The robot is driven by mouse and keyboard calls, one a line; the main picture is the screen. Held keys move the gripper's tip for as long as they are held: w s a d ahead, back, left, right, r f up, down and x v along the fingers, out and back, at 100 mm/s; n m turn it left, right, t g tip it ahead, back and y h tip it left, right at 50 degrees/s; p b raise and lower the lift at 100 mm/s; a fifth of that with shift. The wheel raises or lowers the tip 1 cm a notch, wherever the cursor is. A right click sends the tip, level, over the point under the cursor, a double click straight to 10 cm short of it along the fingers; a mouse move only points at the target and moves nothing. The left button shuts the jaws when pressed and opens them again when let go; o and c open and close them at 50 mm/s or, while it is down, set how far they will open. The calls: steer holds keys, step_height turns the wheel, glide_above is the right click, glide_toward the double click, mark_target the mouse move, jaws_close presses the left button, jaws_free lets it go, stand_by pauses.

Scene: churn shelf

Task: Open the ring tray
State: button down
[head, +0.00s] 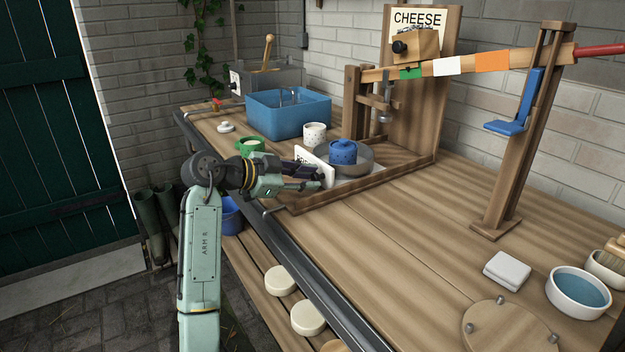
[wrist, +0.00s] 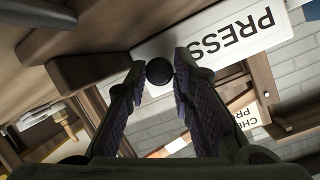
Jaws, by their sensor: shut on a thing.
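A white front panel (head: 316,162) stands at the near left end of the wooden press base (head: 345,195). The wrist view shows the same panel (wrist: 215,38), lettered PRESS, with a round black knob (wrist: 159,71). My gripper (head: 318,180) is at this panel, its fingertips closed on both sides of the knob. Just behind the panel is a grey round ring or dish (head: 371,162) around a blue speckled pot (head: 343,152). My fingers hide part of the panel in the head view.
A blue tub (head: 288,113), a white speckled cup (head: 315,133) and a green cup (head: 250,145) stand behind my gripper. The wooden press post (head: 352,100) and lever (head: 455,65) rise beyond.

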steer(key=shift+s+a+b, duration=0.15)
steer(key=shift+s+a, duration=0.4)
steer(key=shift+a, duration=0.25)
steer(key=shift+s+a+b, duration=0.15)
steer(key=shift+s+a, duration=0.45)
steer(key=shift+a, duration=0.25)
steer(key=shift+s+a+b, duration=0.15)
steer(key=shift+s+a, duration=0.4)
steer(key=shift+a, duration=0.25)
steer(key=c, duration=1.7)
jaws_free()
steer(key=shift+o, duration=0.2)
steer(key=v, duration=1.2)
